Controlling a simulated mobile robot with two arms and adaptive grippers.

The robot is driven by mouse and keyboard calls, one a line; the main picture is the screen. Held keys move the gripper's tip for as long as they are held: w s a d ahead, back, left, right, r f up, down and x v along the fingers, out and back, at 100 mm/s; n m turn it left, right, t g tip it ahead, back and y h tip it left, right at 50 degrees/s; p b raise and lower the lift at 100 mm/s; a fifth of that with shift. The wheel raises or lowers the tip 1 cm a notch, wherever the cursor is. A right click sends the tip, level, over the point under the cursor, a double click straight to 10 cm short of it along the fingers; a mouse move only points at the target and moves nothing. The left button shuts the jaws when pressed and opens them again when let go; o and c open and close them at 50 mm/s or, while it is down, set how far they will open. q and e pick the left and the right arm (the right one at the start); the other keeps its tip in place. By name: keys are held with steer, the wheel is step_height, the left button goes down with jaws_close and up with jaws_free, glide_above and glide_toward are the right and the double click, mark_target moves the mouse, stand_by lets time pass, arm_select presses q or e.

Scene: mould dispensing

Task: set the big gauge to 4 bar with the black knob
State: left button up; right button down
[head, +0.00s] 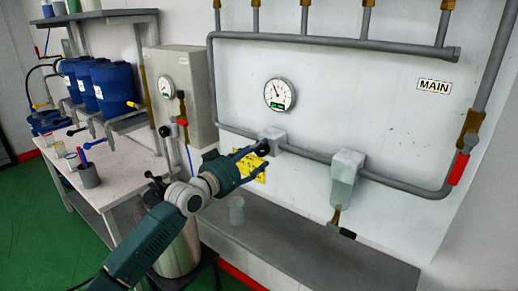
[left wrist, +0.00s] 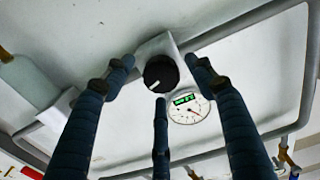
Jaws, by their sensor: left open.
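The big gauge (head: 279,95) is a round white dial on the white panel, with a thin needle pointing up and slightly left and a green display too small to read. It also shows in the left wrist view (left wrist: 188,108). The black knob (head: 262,148) sits on a grey block on the pipe below the gauge. In the left wrist view the knob (left wrist: 161,73) has a white mark pointing down-left. My left gripper (head: 251,156) is open at the knob, its fingers spread around it with gaps visible. I cannot tell how deep they reach. My right gripper is out of view.
A grey pipe (head: 330,43) loops around the panel. A filter bowl (head: 346,178) hangs right of the knob. A red-handled valve (head: 459,167) is at far right. A smaller gauge (head: 167,88) is on a grey box at left. A clear cup (head: 236,209) stands below my gripper.

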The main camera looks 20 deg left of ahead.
arm_select(q)
steer(key=shift+w+d, duration=0.25)
steer(key=shift+w, duration=0.45)
steer(key=c, duration=1.1)
steer(key=m+b, duration=0.2)
steer(key=shift+f+m+b, duration=0.3)
steer(key=shift+m, duration=0.1)
steer(key=shift+r+m, duration=0.2)
steer(key=shift+m, duration=1)
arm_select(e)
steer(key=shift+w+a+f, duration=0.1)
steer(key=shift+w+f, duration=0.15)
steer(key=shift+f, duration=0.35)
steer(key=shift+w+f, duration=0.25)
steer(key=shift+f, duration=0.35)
arm_select(q)
steer(key=o, duration=1.1)
steer(key=shift+a, duration=0.1)
steer(key=v, duration=1.2)
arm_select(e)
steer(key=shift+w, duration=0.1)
